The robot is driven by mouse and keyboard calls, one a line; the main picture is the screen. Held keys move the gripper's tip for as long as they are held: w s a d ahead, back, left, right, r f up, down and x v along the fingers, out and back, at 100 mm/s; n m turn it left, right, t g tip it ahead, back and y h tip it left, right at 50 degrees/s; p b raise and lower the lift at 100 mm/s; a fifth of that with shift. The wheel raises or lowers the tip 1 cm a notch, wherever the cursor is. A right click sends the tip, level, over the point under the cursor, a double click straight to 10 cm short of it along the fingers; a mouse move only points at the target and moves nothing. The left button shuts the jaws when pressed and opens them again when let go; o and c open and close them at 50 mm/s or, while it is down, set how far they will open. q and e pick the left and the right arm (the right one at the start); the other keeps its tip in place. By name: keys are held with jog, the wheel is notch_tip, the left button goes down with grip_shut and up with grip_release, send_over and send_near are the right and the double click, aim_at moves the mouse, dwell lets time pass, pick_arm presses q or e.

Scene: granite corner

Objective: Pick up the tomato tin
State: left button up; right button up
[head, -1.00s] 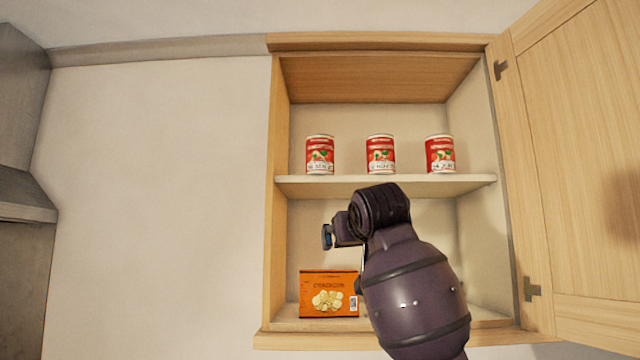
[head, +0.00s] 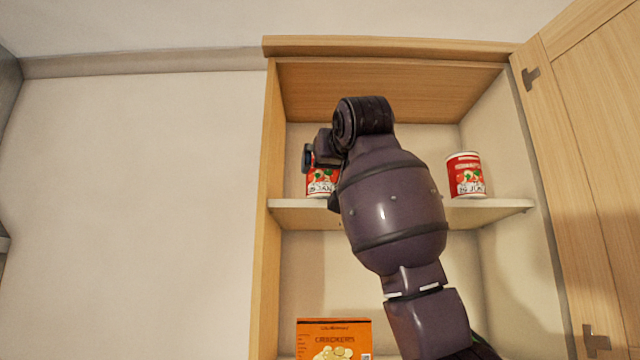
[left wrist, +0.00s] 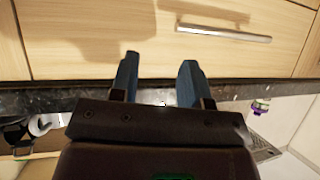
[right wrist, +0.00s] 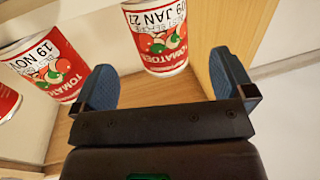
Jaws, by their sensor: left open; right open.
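Several tomato tins with red and white labels stand on the upper shelf. In the head view the left tin (head: 322,187) is partly covered by my right gripper (head: 309,158). The right tin (head: 465,175) is clear, and the middle one is hidden behind my right arm. In the right wrist view, which appears upside down, the left tin (right wrist: 158,38) stands ahead, between the lines of my open, empty right fingers (right wrist: 165,85). The middle tin (right wrist: 48,66) is beyond one finger, and a third tin (right wrist: 6,100) shows at the edge. My left gripper (left wrist: 159,78) is open and empty.
The cabinet shelf (head: 495,209) bears the tins, with the cabinet's left wall (head: 267,180) close by. An open door (head: 590,150) stands at right. An orange cracker box (head: 333,335) is below. A drawer front (left wrist: 100,40) with a handle faces my left gripper.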

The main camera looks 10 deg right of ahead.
aim_at(327, 172)
jog(key=shift+w+r+p, duration=0.2)
jog(key=shift+w+p, duration=0.25)
jog(key=shift+w, duration=1)
jog(key=shift+w+f, duration=0.1)
jog(key=shift+w, duration=0.5)
jog(key=shift+w+p, duration=0.3)
jog(key=shift+p, duration=0.15)
jog(key=w, duration=0.1)
jog(key=w+p, duration=0.2)
jog(key=w, duration=0.1)
jog(key=shift+r, duration=0.25)
jog(key=shift+w, duration=0.25)
pick_arm(q)
jog(key=shift+s+a+r+g, duration=0.1)
jog(key=shift+s+r+g, duration=0.05)
jog(key=shift+s+r, duration=0.4)
jog(key=shift+s+a+r+g, duration=0.15)
jog(key=shift+s+r, duration=0.15)
jog(key=shift+s, duration=0.35)
jog(key=shift+d, duration=0.1)
jog(key=shift+r, duration=0.15)
pick_arm(e)
jog(key=c, duration=1.2)
